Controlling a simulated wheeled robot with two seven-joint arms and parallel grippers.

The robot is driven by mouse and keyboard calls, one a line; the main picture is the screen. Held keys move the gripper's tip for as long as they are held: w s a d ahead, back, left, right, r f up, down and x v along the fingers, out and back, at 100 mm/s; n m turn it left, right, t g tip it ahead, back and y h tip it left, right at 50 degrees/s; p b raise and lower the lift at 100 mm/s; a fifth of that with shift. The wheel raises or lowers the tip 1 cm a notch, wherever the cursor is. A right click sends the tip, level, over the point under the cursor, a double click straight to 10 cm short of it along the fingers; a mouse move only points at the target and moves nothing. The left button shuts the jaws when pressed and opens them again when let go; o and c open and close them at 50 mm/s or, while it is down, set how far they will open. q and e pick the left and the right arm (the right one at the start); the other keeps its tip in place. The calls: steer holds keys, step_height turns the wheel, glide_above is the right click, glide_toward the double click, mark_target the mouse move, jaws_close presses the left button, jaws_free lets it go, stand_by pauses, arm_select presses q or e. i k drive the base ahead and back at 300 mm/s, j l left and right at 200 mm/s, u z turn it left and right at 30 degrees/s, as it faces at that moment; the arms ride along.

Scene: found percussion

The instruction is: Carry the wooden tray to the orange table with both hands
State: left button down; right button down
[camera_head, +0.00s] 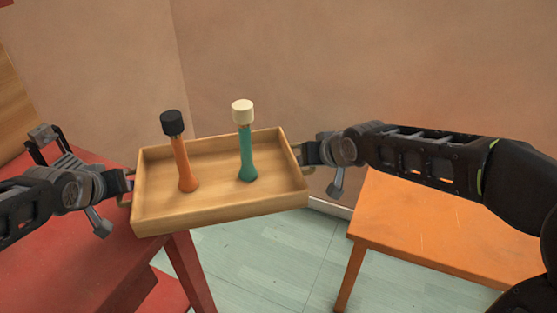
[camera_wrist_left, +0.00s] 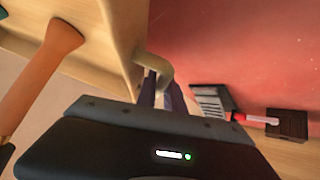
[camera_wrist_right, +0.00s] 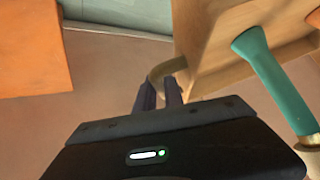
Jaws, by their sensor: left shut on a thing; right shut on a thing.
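The wooden tray (camera_head: 220,205) is held up, slightly tilted in the picture, over the right end of the red table (camera_head: 105,270) and the floor gap. An orange stick with a black head (camera_head: 182,160) and a teal stick with a cream head (camera_head: 246,150) stand upright in it. My left gripper (camera_head: 128,186) is shut on the tray's left handle, which shows in the left wrist view (camera_wrist_left: 155,66). My right gripper (camera_head: 303,155) is shut on the right handle, seen in the right wrist view (camera_wrist_right: 167,69). The orange table (camera_head: 440,225) stands right of the tray, its visible top bare.
Pale green floor (camera_head: 270,262) lies between the two tables. A brown wall (camera_head: 330,65) stands close behind.

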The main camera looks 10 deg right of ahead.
mark_target(479, 211)
steer(key=z, duration=1.2)
steer(key=i+l, duration=0.25)
steer(key=l, duration=0.15)
steer(key=i+l, duration=0.3)
steer(key=l, duration=0.15)
steer(key=i+l, duration=0.25)
steer(key=l, duration=0.15)
steer(key=i+l+z, duration=0.1)
steer(key=i+l, duration=0.15)
steer(key=l, duration=0.15)
